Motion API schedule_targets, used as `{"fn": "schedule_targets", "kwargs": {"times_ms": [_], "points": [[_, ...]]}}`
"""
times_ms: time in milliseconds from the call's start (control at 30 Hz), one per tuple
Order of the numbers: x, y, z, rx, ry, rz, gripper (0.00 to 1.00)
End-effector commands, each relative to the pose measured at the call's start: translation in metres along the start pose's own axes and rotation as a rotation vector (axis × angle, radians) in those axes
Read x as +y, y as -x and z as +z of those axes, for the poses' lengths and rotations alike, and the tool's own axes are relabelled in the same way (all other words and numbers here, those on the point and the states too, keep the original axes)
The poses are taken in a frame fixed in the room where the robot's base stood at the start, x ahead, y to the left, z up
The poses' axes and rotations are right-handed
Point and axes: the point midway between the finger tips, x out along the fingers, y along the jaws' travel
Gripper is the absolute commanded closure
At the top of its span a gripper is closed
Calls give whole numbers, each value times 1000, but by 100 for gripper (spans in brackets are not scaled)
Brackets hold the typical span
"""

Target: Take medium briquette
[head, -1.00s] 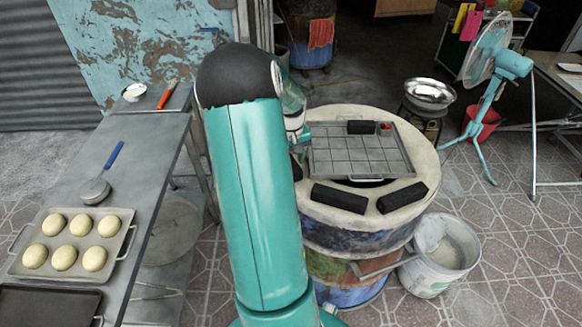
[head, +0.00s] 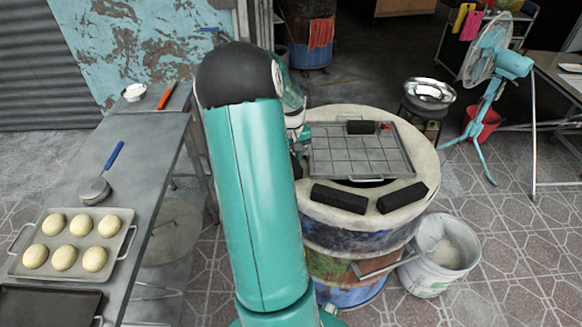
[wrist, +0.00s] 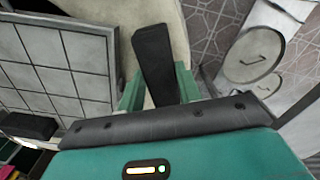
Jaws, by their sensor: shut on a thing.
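A black briquette (wrist: 153,60) stands between the fingers of my gripper (wrist: 158,90) in the wrist view, and the jaws are shut on it. Its far end lies over the pale rim of the barrel oven. In the head view my arm hides most of the gripper; only a dark bit shows beside the arm at the oven's left rim. Two more black briquettes, one at the front left (head: 340,198) and one at the front right (head: 402,197), lie on the oven's rim (head: 425,160). A shorter black one (head: 361,127) sits at the back of the gridded metal tray (head: 330,160).
A table (head: 160,170) at left holds a tray of pale dough balls (head: 123,215) and a blue-handled tool (head: 95,191). A white bucket (head: 440,265) stands right of the oven. A teal fan (head: 512,65) and a metal bowl (head: 430,95) are behind it.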

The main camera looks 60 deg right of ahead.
Motion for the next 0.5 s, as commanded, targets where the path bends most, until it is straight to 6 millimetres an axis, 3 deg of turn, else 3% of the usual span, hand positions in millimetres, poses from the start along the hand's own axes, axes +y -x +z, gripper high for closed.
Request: {"fn": "schedule_targets", "kwargs": {"times_ms": [500], "points": [[0,48,-1,3,0,0,80]]}}
